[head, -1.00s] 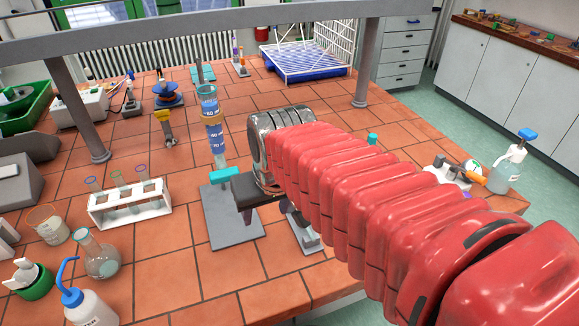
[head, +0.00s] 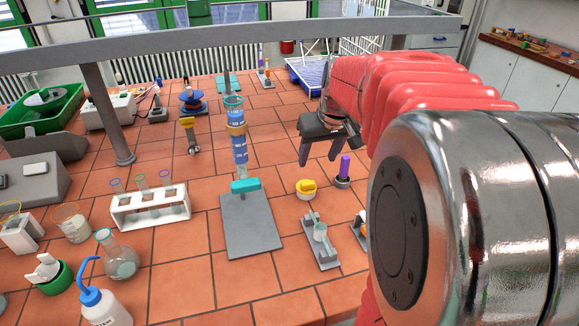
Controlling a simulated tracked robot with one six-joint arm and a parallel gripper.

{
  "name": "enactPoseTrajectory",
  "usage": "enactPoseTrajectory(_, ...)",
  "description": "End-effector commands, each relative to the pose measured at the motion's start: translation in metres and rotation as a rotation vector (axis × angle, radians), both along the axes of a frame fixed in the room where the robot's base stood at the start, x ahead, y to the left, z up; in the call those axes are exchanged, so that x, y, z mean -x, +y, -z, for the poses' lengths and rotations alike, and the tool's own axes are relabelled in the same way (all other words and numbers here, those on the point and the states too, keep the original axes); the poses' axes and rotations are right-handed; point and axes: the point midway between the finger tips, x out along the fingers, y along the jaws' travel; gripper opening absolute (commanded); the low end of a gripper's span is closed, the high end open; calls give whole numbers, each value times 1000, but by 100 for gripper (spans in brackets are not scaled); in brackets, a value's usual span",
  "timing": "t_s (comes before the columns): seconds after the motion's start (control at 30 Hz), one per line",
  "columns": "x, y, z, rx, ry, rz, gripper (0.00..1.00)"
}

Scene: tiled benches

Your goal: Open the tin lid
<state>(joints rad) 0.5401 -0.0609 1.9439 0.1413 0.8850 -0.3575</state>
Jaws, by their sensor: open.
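A small round yellow-topped thing (head: 306,188) with a pale underside sits on the tiled bench, right of the grey stand plate. It may be the tin with its lid, but I cannot tell for sure. My gripper (head: 319,155) hangs above and behind it with two dark fingers pointing down. The jaws are apart, with nothing seen between them. My red-sleeved arm comes in from the right and hides the bench's right side.
A blue graduated column (head: 239,150) rises behind the grey stand plate (head: 250,226). A grey holder (head: 320,240) and a purple-topped item (head: 344,170) are nearby. A white tube rack (head: 150,210), flask (head: 118,258) and wash bottle (head: 104,308) stand left. A grey overhead rail (head: 250,32) spans the bench.

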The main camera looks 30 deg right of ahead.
Motion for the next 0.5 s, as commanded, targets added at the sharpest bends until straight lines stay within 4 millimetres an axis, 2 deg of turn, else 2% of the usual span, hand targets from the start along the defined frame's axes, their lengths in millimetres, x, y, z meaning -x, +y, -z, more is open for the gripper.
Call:
enactPoseTrajectory(0.27, -2, 0, 5, -1, 1, 1, 53)
enactPoseTrajectory(0.5, -10, -2, 29, -2, 4, 1, 53)
